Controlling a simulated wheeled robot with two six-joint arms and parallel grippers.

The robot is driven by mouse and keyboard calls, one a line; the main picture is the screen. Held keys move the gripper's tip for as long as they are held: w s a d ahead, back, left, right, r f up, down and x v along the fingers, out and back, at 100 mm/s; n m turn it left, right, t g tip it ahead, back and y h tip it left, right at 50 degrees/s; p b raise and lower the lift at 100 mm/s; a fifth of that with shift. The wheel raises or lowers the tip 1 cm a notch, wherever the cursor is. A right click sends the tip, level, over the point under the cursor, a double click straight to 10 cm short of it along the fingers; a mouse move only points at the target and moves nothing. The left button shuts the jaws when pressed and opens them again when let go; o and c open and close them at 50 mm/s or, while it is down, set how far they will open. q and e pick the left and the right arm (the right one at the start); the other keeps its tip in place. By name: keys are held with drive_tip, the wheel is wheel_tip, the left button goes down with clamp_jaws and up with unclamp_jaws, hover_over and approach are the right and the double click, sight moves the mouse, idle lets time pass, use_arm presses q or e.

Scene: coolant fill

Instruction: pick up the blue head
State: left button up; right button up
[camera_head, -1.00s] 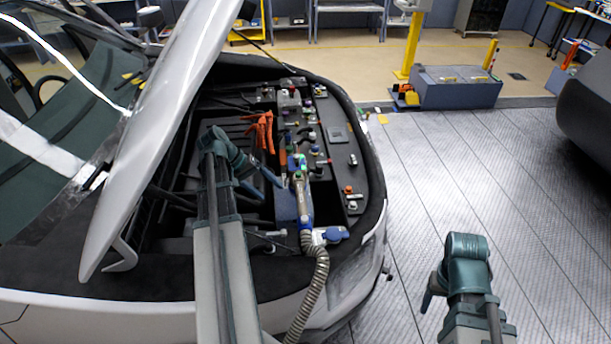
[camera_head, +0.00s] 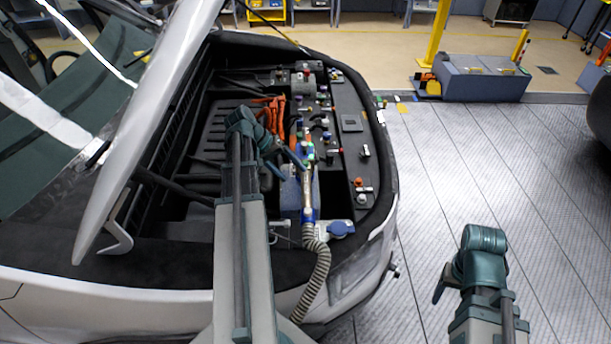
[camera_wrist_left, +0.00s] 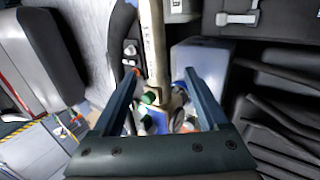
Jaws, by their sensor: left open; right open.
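The fill tool with its blue head stands in the open engine bay, on the end of a ribbed grey hose (camera_head: 318,275). Its pale body (camera_head: 307,190) has a blue collar at the hose end; green and blue parts show at the top. In the left wrist view the pale body (camera_wrist_left: 153,45) runs between the fingers, with the blue head (camera_wrist_left: 156,120) close to the palm side. My left gripper (camera_head: 290,160) is open around or just over the tool; contact cannot be told. It also shows in the wrist view (camera_wrist_left: 161,74). My right gripper (camera_head: 440,284) is outside the car, away from it.
The raised hood (camera_head: 150,130) stands left of my left arm. Orange cables (camera_head: 273,115) and a blue cap (camera_head: 341,228) lie near the tool. A grey block (camera_head: 483,80) stands on the floor behind.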

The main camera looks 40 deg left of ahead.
sight(302, 181)
use_arm(q)
drive_tip(key=b+x, duration=0.3)
drive_tip(key=x, duration=0.2)
drive_tip(key=shift+w+d+f+b, duration=0.15)
drive_tip(key=shift+f+b, duration=0.2)
drive_tip(key=shift+b, duration=0.05)
drive_tip(key=b+x, duration=0.4)
drive_tip(key=x, duration=0.1)
drive_tip(key=shift+w+r, duration=0.1)
drive_tip(key=shift+w, duration=0.25)
clamp_jaws()
idle(0.8)
